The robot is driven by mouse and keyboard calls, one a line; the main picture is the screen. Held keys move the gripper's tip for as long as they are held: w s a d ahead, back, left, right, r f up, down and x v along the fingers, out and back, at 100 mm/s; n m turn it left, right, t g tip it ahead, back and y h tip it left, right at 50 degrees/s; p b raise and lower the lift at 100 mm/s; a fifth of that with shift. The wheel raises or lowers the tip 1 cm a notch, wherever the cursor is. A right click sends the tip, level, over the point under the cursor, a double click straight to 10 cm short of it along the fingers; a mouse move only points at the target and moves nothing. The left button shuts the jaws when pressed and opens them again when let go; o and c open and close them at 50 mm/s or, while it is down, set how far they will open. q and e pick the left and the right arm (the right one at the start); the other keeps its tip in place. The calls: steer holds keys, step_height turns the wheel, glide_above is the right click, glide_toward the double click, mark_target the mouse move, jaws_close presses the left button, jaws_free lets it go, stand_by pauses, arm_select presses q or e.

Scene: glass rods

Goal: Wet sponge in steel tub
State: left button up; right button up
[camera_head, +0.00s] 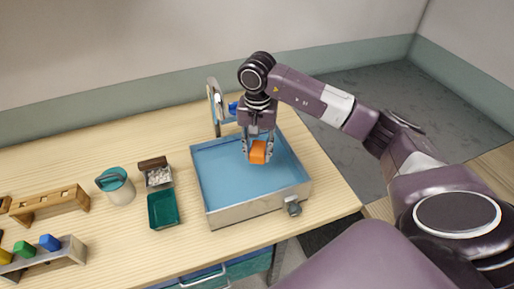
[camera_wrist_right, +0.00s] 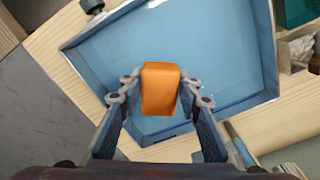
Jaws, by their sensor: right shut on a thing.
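The orange sponge (camera_head: 258,152) is held between the fingers of my right gripper (camera_head: 257,146), which is shut on it. The sponge also shows in the right wrist view (camera_wrist_right: 160,88), upright between the two fingers. The steel tub (camera_head: 231,217) stands on the wooden table with blue water or a blue floor inside. My right gripper is over the tub, and the sponge is above or at the blue surface; I cannot tell whether it touches. The tub also shows in the wrist view (camera_wrist_right: 268,45). My left gripper is not in view.
A tap-like metal fixture (camera_head: 214,103) stands behind the tub. Left of the tub are a teal tray (camera_head: 164,210), a box of white pieces (camera_head: 158,178) and a teal-lidded canister (camera_head: 118,187). Wooden racks (camera_head: 50,203) are at far left. A knob (camera_head: 293,208) sticks out from the tub's front.

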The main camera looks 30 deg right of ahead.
step_height(320, 180, down, 12)
steer(key=b, duration=0.9)
steer(key=shift+f+b, duration=0.1)
steer(key=shift+b, duration=0.3)
stand_by(0.7)
steer(key=shift+r+p, duration=0.35)
steer(key=shift+r, duration=0.25)
steer(key=shift+r+p, duration=2.6)
steer(key=shift+r, duration=2.4)
steer(key=shift+r+p, duration=1.4)
steer(key=shift+r, duration=1.1)
